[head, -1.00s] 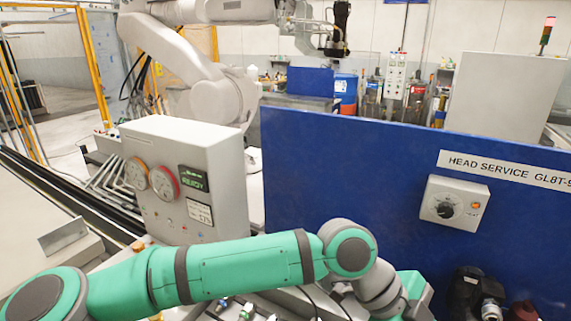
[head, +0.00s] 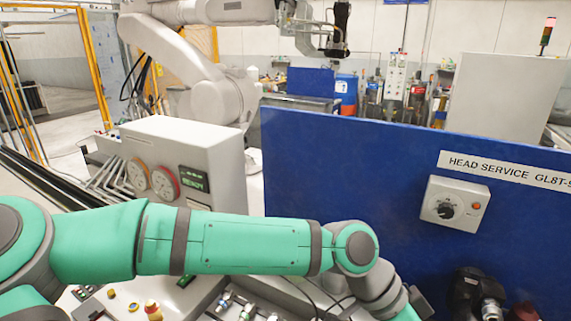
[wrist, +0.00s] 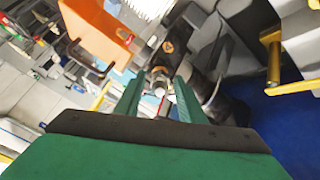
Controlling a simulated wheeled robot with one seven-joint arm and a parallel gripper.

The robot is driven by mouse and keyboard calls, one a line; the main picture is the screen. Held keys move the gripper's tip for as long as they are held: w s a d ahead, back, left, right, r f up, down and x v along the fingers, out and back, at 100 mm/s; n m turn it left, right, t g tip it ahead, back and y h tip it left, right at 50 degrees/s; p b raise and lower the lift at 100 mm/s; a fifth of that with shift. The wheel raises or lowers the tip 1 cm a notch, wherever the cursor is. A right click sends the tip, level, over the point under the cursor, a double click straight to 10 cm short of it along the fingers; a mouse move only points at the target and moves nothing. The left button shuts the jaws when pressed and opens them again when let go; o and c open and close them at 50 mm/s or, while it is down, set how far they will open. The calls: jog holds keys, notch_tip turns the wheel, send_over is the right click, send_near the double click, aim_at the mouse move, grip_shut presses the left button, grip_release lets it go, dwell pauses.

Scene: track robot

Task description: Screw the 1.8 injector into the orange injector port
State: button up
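My gripper (wrist: 159,88) shows in the wrist view as two green fingers with a clear gap between them. A small silver cylindrical part with a pale, reddish end (wrist: 160,80) shows in that gap; neither finger visibly closes on it. I cannot tell whether it is an injector or a fitting beyond the fingers. An orange block (wrist: 97,32) lies up and left of the fingertips; I cannot tell whether it holds the orange port. In the head view, several small injector-like parts (head: 247,311) lie at the bottom edge. No 1.8 label is readable. My gripper is outside the head view.
A blue panel (head: 340,160) with a dial box (head: 455,204) stands at the right. A grey gauge box (head: 218,150) stands behind my arm. A black device (head: 468,293) sits at lower right. A yellow bracket (wrist: 273,60) and dark hose-like parts crowd the wrist view's right.

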dwell(0.8)
grip_shut()
jog(key=m, duration=1)
jog(key=shift+m, duration=1.1)
